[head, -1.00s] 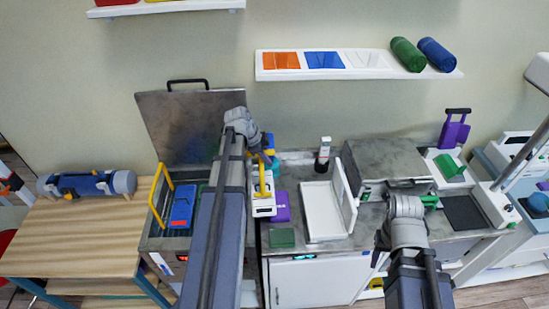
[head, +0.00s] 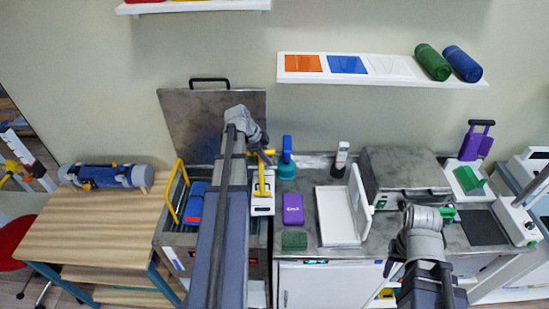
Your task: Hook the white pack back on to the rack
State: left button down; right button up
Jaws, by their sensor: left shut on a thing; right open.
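The white pack (head: 262,206) hangs upright from a yellow handle (head: 262,178). My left gripper (head: 265,154) is shut on the top of that handle. The pack appears over the right rim of an open metal tank (head: 170,240); its height above the rim is hard to judge. Inside the tank a blue pack (head: 194,204) shows beside a yellow bar (head: 172,190). My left forearm hides much of the tank, and I cannot make out a free place on the rack. My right gripper (head: 392,266) is open and empty, low in front of the counter, partly hidden by its wrist.
The tank's raised lid (head: 190,120) stands behind.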

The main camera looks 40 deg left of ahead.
pick_arm(q)
jog(key=s+a, duration=0.3)
jog(key=a, duration=0.4)
dwell(0.4)
jog(key=shift+a+f, duration=0.1)
jog(key=shift+f+b, duration=2.45)
jog(key=shift+b, duration=0.15)
notch_tip(320, 180, down, 7)
jog(key=b, duration=0.6)
jog(key=shift+r+b, duration=0.2)
jog(key=shift+b, duration=0.1)
dwell(3.0)
